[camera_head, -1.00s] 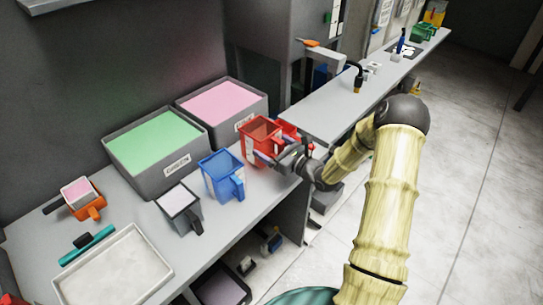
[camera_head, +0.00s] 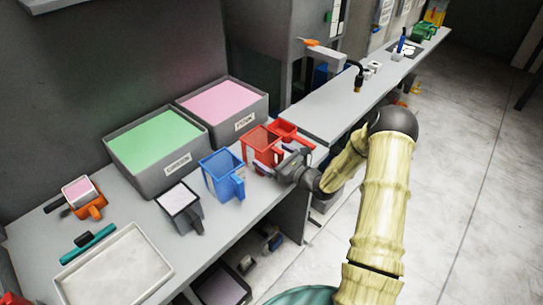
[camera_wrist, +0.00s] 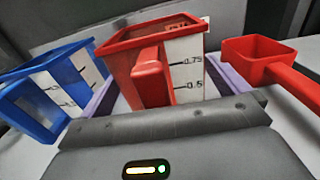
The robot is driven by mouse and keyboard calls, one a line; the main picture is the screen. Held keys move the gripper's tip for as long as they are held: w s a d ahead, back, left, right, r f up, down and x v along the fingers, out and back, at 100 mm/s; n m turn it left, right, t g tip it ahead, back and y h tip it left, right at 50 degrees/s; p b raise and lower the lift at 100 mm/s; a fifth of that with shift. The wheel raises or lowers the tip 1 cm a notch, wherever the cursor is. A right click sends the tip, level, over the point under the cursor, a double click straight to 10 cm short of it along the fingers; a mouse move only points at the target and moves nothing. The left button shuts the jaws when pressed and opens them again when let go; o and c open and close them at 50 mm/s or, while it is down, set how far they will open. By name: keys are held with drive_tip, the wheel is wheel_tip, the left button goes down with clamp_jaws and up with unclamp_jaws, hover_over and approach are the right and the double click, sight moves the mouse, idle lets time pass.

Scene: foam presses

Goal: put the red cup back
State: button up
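The red cup (camera_head: 261,143) stands on the bench, right of the blue cup (camera_head: 221,175) and in front of the pink-filled bin. In the wrist view the red cup (camera_wrist: 185,62) is upright, with its handle toward me and a white measuring scale on its side. My gripper (camera_head: 282,161) is at the cup's near side. Its purple fingers are spread, one on each side of the cup, with visible gaps to the handle. The cup's base is hidden behind my gripper in the wrist view.
A small red scoop (camera_wrist: 262,52) sits close on the right, the blue cup (camera_wrist: 50,88) close on the left. A grey cup (camera_head: 180,208), green-filled bin (camera_head: 161,185) and pink-filled bin (camera_head: 262,112) stand nearby. The bench's front edge is just below my gripper.

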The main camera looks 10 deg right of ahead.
drive_tip(key=shift+r, duration=0.2)
drive_tip(key=b+v, duration=0.2)
drive_tip(key=v, duration=1)
